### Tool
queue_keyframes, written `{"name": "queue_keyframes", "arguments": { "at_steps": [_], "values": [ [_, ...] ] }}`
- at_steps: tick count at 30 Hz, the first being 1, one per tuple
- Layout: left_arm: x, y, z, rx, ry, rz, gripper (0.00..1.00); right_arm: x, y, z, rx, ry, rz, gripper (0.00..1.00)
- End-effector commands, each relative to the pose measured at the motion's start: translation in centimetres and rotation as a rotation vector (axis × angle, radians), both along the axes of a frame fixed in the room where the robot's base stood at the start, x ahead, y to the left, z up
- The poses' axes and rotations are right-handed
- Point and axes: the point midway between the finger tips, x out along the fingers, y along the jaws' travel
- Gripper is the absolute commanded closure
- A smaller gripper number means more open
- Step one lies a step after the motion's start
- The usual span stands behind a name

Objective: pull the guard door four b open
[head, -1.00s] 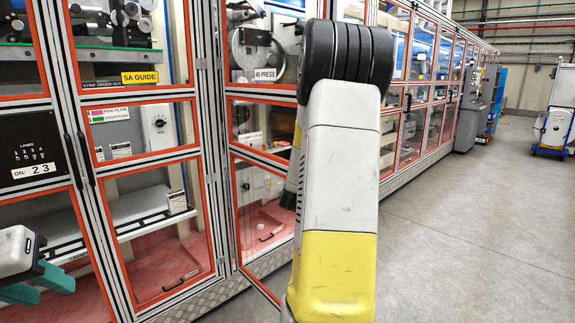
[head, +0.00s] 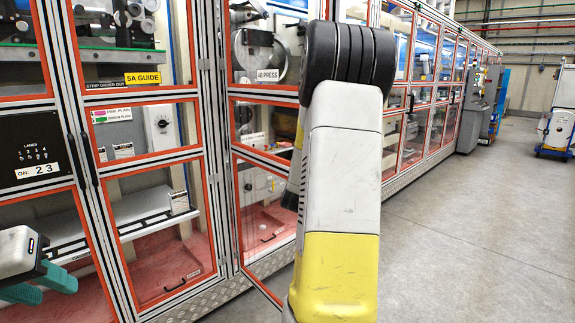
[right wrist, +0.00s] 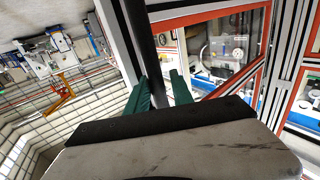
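The guard door four b (head: 262,156) is a red-edged clear door in an aluminium frame, marked by the "4B PRESS" plate (head: 268,75). Its lower frame slants outward over the floor, so it looks ajar, and my right arm hides its right part in the head view. In the right wrist view a dark upright bar (right wrist: 145,40), which looks like a door handle, stands between the teal fingers of my right gripper (right wrist: 160,76). A gap shows beside the bar, so the gripper looks open around it. My left gripper (head: 56,287) is open and empty at lower left.
The closed guard door with the "5A GUIDE" plate (head: 142,78) stands left of four b. A lanes panel (head: 30,155) is at far left. The grey floor (head: 455,235) at right is clear. A grey cabinet (head: 471,110) and a white wheeled machine (head: 558,128) stand farther back.

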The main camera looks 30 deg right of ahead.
Motion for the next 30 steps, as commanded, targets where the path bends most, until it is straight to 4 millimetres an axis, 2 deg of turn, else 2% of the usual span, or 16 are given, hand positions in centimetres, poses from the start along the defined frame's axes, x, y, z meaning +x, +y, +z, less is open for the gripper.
{"name": "queue_keyframes", "arguments": {
  "at_steps": [5,12,18,30],
  "values": [
    [0.0,0.0,0.0,0.000,0.000,0.000,0.64,-0.7,0.6,0.0,0.001,0.000,0.000,0.72],
    [0.0,0.0,0.0,0.000,0.000,0.000,0.64,-3.7,3.4,0.0,0.001,0.001,0.002,0.72],
    [0.0,0.0,0.0,0.000,0.000,0.000,0.64,-5.4,5.0,0.0,0.000,0.000,0.002,0.72],
    [0.0,0.0,0.0,0.000,0.000,0.000,0.64,-5.8,5.2,0.0,0.000,0.000,0.001,0.72]
  ]
}}
